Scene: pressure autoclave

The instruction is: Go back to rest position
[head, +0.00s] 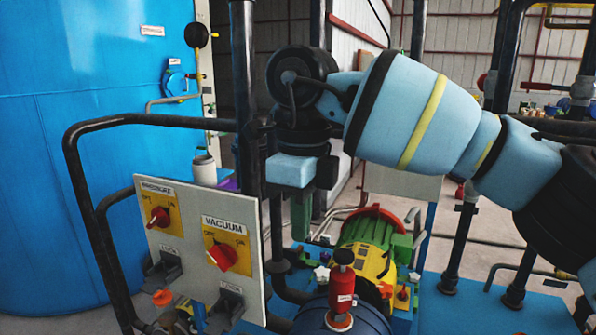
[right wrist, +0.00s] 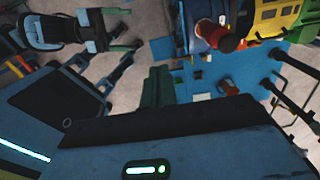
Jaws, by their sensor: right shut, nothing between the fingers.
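My right arm reaches in from the right across the head view. Its gripper (head: 300,216) points down, just right of the control panel and in front of a dark vertical pipe. Its green fingers are together, with nothing between them. They also show in the right wrist view (right wrist: 158,87), above blurred floor and machinery. The panel (head: 180,262) carries a red PRESSURE knob (head: 159,217) and a red VACUUM knob (head: 222,257). I cannot tell whether the gripper touches the pipe. My left gripper does not show in the head view.
A large blue tank (head: 80,150) fills the left. A black rail (head: 72,160) frames the panel. A green and yellow motor (head: 368,245) and a red-topped part (head: 342,275) stand below my arm. Dark pipes (head: 462,235) rise at right.

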